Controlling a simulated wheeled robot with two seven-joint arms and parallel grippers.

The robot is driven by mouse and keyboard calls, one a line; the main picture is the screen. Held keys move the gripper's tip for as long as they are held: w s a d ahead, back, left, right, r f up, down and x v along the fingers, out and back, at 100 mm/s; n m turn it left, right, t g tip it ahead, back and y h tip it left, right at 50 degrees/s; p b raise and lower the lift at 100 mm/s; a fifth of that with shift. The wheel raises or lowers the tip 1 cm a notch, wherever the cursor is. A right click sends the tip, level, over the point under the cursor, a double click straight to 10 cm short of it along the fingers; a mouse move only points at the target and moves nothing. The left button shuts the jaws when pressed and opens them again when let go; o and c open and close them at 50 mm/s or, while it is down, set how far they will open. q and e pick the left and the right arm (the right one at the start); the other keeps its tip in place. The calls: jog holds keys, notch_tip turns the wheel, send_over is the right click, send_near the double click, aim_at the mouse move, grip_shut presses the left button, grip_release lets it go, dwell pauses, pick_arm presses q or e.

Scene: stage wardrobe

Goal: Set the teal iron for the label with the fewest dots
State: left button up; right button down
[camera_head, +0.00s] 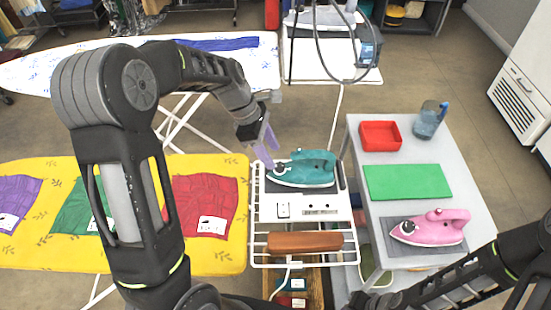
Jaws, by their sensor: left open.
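The teal iron (303,169) rests on a dark pad on the white wire rack at the end of the yellow ironing board. My left gripper (265,156) is open, with its pale purple fingers just left of and above the iron's left end, where a small knob shows. I cannot tell if they touch. White labels lie on the red cloth (198,190), the green cloth (73,208) and the purple cloth (18,203); their dots are too small to count. The green cloth is partly hidden by my left arm. My right gripper, at the bottom edge, is mostly cut off.
A wooden sleeve board (305,243) and a switch plate (283,211) are on the rack. The grey table (462,180) holds a pink iron (432,228), a green mat (408,182), a red tray (380,136) and a blue jug (430,121). Another ironing board stands behind.

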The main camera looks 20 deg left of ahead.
aim_at(278, 165)
pick_arm(q)
jog(key=shift+x, duration=1.9)
grip_shut()
